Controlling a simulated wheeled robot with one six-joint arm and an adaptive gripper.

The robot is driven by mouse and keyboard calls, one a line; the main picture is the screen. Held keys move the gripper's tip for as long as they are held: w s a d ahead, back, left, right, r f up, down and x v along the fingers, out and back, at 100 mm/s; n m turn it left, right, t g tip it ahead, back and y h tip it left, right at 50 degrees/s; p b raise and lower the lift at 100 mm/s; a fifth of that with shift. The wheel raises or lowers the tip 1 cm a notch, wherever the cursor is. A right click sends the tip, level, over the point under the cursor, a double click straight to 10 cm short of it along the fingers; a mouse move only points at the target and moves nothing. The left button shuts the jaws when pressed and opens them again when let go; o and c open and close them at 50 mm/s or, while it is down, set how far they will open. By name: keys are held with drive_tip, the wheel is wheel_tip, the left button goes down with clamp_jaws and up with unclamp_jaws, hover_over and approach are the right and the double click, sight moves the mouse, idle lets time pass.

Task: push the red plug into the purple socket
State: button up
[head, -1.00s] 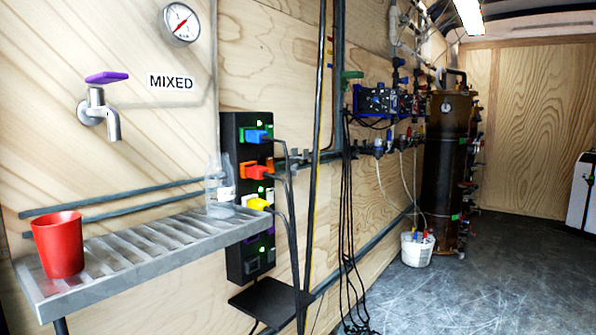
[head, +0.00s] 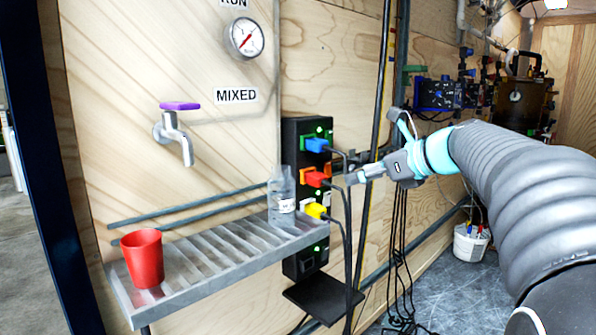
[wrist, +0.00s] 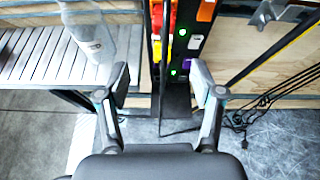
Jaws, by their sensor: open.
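The red plug (head: 317,179) sits at the orange socket on the black power strip (head: 291,132), with a dark cable running down from it. It also shows at the top of the wrist view (wrist: 172,16). The purple socket (wrist: 187,63) shows low on the strip in the wrist view; in the head view I cannot make it out clearly. My gripper (wrist: 160,78) is open and empty, its two fingers spread below the strip's plugs in the wrist view. In the head view it is just right of the red plug, apart from it.
A blue plug (head: 317,145) is above the red one and a yellow plug (head: 316,211) below. Cables hang in front of the strip. A metal rack (head: 205,262) to the left holds a clear bottle (head: 282,190) and a red cup (head: 143,259). A dark shelf (head: 322,297) is below.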

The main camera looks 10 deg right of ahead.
sight(322, 176)
drive_tip(key=shift+m, duration=0.3)
drive_tip(key=x, duration=0.5)
drive_tip(key=w+r+x, duration=0.1)
drive_tip(key=x, duration=0.1)
drive_tip(key=shift+w+f, duration=0.1)
drive_tip(key=shift+w, duration=0.1)
drive_tip(key=shift+a+r+b+x, duration=0.1)
drive_tip(key=shift+r+b+x, duration=0.1)
drive_tip(key=shift+x, duration=1.3)
drive_tip(key=shift+a+r+b+x, duration=0.1)
drive_tip(key=shift+r+b+x, duration=0.1)
drive_tip(key=shift+x, duration=1.25)
drive_tip(key=c, duration=1.2)
